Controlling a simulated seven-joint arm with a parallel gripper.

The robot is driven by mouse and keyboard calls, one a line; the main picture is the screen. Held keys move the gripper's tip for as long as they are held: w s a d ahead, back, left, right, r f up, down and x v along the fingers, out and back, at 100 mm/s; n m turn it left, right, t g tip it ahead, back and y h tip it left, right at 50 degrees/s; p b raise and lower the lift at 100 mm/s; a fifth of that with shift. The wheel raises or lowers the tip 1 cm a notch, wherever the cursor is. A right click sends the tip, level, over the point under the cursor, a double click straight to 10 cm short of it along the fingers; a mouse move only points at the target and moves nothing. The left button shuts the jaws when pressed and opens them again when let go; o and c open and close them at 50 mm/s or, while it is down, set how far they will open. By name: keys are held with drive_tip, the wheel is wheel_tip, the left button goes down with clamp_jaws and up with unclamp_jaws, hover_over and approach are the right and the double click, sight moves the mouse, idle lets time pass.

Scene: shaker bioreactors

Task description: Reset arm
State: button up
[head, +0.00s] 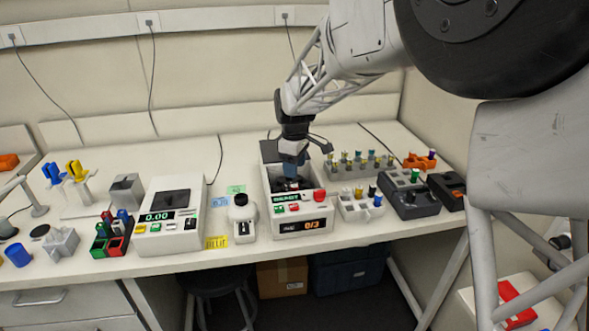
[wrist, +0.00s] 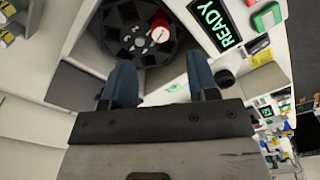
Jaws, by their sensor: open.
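My gripper (head: 292,170) points down over the open top of a white device (head: 283,228) at the middle of the bench in the head view. In the wrist view my gripper's two blue fingers (wrist: 162,78) stand apart with nothing between them. Beyond the fingertips is the device's dark round rotor (wrist: 122,30) with several holes. A small white and red piece (wrist: 159,34) sits at the rotor's edge. The display (wrist: 214,22) reads READY in green. A lower display (head: 302,225) reads 0/3. How high the fingertips are above the rotor is hard to tell.
A white device (head: 170,230) reading 0.00 stands at left, with a small dark-topped instrument (head: 242,215) between. A tube rack (head: 360,208) and dark blocks (head: 408,200) stand close at right. Another rack (head: 357,168) of vials is behind. Open bench lies behind the left device.

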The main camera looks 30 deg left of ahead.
drive_tip(key=shift+d+r, duration=0.1)
idle(0.6)
drive_tip(key=s+d+r+m, duration=0.1)
drive_tip(key=d+r+m, duration=0.25)
drive_tip(key=d, duration=0.85)
drive_tip(key=s+d+r+m+t, duration=0.1)
drive_tip(key=d+r+m, duration=0.25)
drive_tip(key=d, duration=0.85)
drive_tip(key=s+d+r+m, duration=0.15)
drive_tip(key=d+r, duration=0.25)
drive_tip(key=d, duration=0.7)
drive_tip(key=s+d+m+t, duration=0.1)
drive_tip(key=s+d+m, duration=0.2)
drive_tip(key=s+d, duration=0.35)
drive_tip(key=s+d+m, duration=0.3)
drive_tip(key=d, duration=0.7)
drive_tip(key=s+d+f+m, duration=0.3)
drive_tip(key=s+d+m, duration=0.3)
drive_tip(key=s+d, duration=0.4)
drive_tip(key=s, duration=0.4)
drive_tip(key=shift+s+d+f+t, duration=0.2)
drive_tip(key=shift+d+f+t, duration=0.05)
drive_tip(key=shift+f+t, duration=0.1)
